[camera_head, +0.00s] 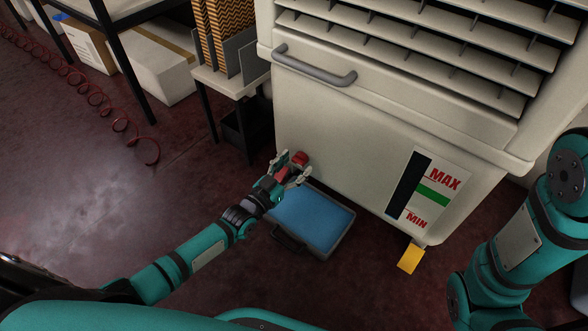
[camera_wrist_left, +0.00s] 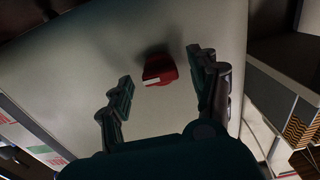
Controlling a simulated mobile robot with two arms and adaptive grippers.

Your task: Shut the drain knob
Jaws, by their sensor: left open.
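The red drain knob (camera_head: 301,158) sits low on the front left of the cream machine (camera_head: 340,130). My left gripper (camera_head: 289,166) is right in front of it in the head view. In the left wrist view the knob (camera_wrist_left: 160,69) shows a pale stripe and lies between and just beyond the two spread fingertips of my left gripper (camera_wrist_left: 158,72). The left gripper is open, and I see no clear contact with the knob. My right arm (camera_head: 510,240) comes in at the right edge; its gripper is out of the picture.
A tray of blue liquid (camera_head: 308,219) with a dark handle stands on the floor below the knob. A grey handle (camera_head: 314,67) and a MAX/MIN gauge (camera_head: 430,190) are on the machine. A small side table (camera_head: 228,82) stands to the left. A yellow pedal-like piece (camera_head: 411,259) sticks out below.

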